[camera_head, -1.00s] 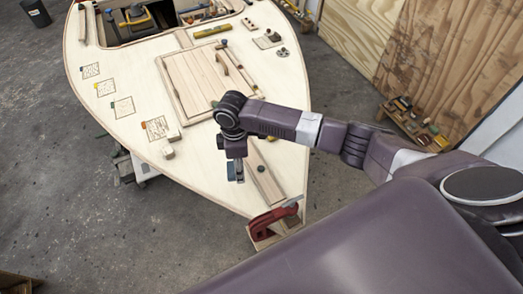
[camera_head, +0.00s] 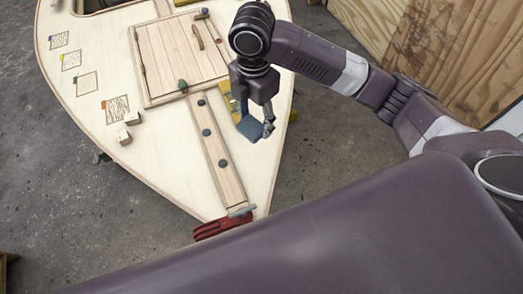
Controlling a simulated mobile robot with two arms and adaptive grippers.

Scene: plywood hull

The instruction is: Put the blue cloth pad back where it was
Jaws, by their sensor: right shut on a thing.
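The blue cloth pad (camera_head: 250,128) hangs in my right gripper (camera_head: 267,127), which is shut on it. The pad is tilted and in the air over the right side of the pale plywood deck (camera_head: 160,160). It is to the right of the long plank with dark knobs. How high it is above the deck is hard to tell. My left gripper is out of view.
Several marked squares, one with an orange tab (camera_head: 116,108), line the deck's left side. Two small wood blocks (camera_head: 124,137) sit nearby. A slatted hatch (camera_head: 180,55), a knobbed plank (camera_head: 215,150), a yellow item (camera_head: 229,105) and a red clamp (camera_head: 222,228) are also there.

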